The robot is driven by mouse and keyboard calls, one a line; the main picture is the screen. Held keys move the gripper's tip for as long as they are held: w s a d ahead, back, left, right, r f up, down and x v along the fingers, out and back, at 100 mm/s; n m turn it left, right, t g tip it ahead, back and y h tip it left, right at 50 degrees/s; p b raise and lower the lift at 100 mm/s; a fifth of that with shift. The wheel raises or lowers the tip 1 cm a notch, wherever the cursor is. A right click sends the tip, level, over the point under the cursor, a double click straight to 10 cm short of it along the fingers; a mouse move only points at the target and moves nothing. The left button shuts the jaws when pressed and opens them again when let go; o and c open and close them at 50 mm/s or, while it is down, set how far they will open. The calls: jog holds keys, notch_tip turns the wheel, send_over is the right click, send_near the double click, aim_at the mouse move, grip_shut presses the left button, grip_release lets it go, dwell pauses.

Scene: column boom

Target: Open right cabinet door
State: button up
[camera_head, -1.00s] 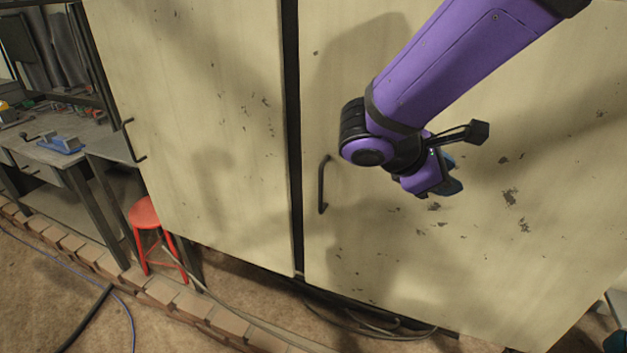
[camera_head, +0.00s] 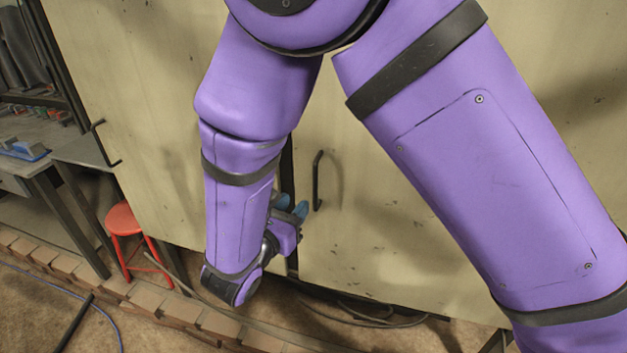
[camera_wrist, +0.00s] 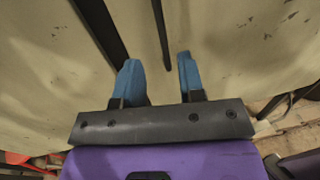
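The right cabinet door (camera_head: 400,260) is a worn cream panel and looks shut. Its dark upright bar handle (camera_head: 317,180) stands near its left edge. My gripper (camera_head: 291,208) is just left of and below the handle, partly hidden behind my purple forearm. In the wrist view my gripper (camera_wrist: 158,60) is open, with its two blue fingers apart. The handle (camera_wrist: 161,35) shows there as a dark bar lined up with the gap between the fingertips. I cannot tell whether it touches a finger.
The left cabinet door (camera_head: 130,100) has its own dark handle (camera_head: 103,143). A red stool (camera_head: 124,220) stands at the lower left beside a workbench (camera_head: 60,155). Low brick edging (camera_head: 150,300) and loose cables (camera_head: 360,315) run along the floor below the cabinet.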

aim_at(314, 183)
jog(key=x, duration=0.9)
jog(key=shift+w+d, duration=0.25)
jog(key=shift+w, duration=0.1)
grip_shut()
